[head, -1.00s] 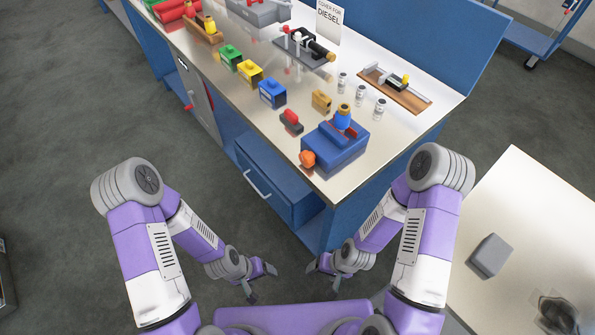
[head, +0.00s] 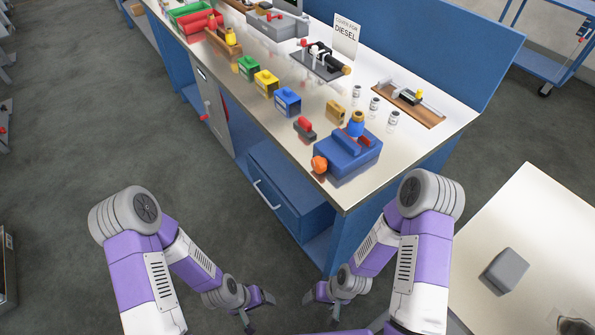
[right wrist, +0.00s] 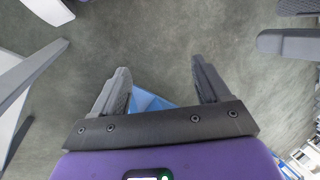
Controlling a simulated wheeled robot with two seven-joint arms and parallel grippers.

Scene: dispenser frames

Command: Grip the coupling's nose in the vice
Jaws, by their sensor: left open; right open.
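A blue vice (head: 345,160) with red jaw strips and an orange handle knob (head: 319,164) stands at the near corner of the bench. A blue piece with a gold top (head: 357,122) stands upright at the vice's back; it may be the coupling, and I cannot tell whether it is in the jaws. My left gripper (head: 258,311) is open and empty, low in front of the bench. My right gripper (head: 318,306) is open and empty beside it, well below the bench top. The right wrist view shows its fingers (right wrist: 160,88) spread over the floor.
The bench top (head: 315,107) also carries a red-and-black block (head: 305,129), a tan block (head: 335,111), several small canisters (head: 374,103), coloured boxes (head: 287,101) and a wooden-based fixture (head: 408,102). A blue drawer (head: 285,190) sits below. A pale table (head: 515,225) stands right.

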